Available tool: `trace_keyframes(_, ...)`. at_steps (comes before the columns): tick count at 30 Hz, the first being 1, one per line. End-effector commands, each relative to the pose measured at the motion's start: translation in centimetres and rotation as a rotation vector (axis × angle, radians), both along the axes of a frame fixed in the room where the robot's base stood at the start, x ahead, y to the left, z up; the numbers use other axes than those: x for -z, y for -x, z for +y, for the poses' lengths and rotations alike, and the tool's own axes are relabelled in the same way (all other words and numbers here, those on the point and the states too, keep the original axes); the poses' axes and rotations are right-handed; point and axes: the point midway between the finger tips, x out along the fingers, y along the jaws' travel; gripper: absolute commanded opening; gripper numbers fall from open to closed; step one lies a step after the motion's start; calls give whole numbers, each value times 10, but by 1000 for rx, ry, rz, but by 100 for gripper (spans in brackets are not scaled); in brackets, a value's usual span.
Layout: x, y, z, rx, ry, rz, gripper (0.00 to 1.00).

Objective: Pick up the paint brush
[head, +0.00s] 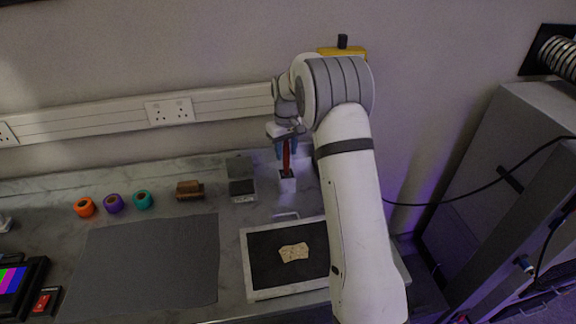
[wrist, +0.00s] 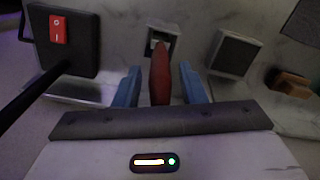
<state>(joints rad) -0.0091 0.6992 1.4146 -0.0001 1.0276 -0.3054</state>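The paint brush (head: 287,160) shows as a red handle standing upright in a small white holder (head: 287,183) near the back of the bench. In the wrist view the red handle (wrist: 160,77) points up towards my gripper. The holder (wrist: 161,37) lies beyond it. My gripper (wrist: 160,84) is open, with one blue finger on each side of the handle and a visible gap on both sides. In the head view my gripper (head: 286,150) points down around the upper handle. The bristles are hidden in the holder.
A grey scale-like box (head: 242,188) and a brown brush block (head: 190,190) stand left of the holder. A framed black tray (head: 262,270) with a tan piece is in front. The wall is close behind.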

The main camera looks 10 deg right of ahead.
Motion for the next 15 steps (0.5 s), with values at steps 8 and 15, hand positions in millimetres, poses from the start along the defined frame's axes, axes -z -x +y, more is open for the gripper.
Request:
trace_keyframes(8, 0, 0, 0, -1, 0, 0, 14)
trace_keyframes(15, 0, 0, 1, -1, 0, 0, 0)
